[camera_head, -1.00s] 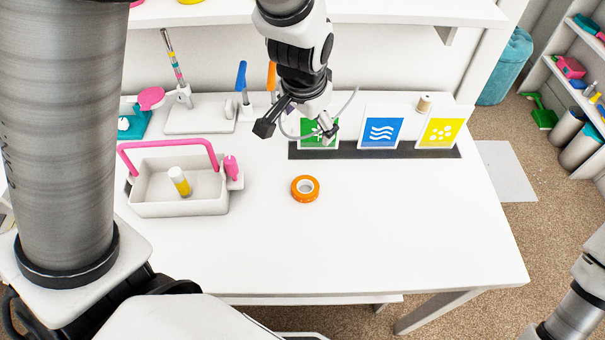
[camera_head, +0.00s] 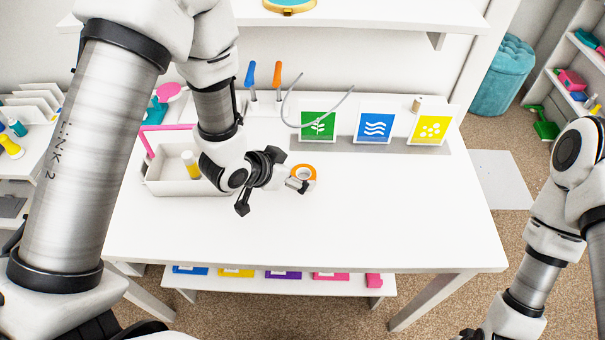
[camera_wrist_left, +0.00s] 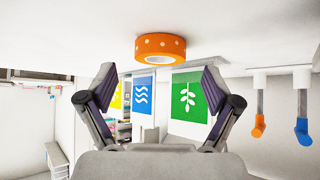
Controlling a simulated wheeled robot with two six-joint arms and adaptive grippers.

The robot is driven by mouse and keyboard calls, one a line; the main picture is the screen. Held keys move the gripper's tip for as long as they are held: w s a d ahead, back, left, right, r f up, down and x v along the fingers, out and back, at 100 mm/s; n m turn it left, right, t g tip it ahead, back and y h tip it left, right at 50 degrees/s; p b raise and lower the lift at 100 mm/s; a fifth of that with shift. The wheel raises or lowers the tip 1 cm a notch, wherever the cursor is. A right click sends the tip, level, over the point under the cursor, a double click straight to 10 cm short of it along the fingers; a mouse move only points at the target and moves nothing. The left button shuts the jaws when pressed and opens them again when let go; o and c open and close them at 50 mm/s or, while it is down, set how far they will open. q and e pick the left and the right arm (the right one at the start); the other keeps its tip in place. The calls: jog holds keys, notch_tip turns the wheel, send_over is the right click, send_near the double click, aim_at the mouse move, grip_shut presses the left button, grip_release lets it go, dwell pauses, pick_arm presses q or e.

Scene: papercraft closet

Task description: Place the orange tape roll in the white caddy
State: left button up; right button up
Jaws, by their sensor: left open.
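The orange tape roll (camera_head: 313,174) lies flat on the white table, partly hidden by my left gripper (camera_head: 272,197) in the head view. In the left wrist view, which looks upside down, the dotted tape roll (camera_wrist_left: 161,48) shows beyond the spread fingers (camera_wrist_left: 160,95), centred between them but not gripped. My left gripper is open and empty, low over the table beside the roll. The white caddy (camera_head: 168,188) with a pink handle (camera_head: 150,142) stands to the left, its right part hidden behind my left arm. My right arm is at the right edge; its gripper does not show.
A yellow-and-white stick (camera_head: 190,164) stands in the caddy. Green (camera_head: 318,126), blue (camera_head: 373,128) and yellow (camera_head: 428,129) cards stand along the back. Blue (camera_head: 250,75) and orange (camera_head: 277,74) handled tools stand behind. The table's front and right (camera_head: 400,215) are clear.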

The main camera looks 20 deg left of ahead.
aim_at(309, 174)
pick_arm(q)
jog(key=x, duration=0.3)
jog(key=shift+w+f, duration=0.1)
jog(key=c, duration=1)
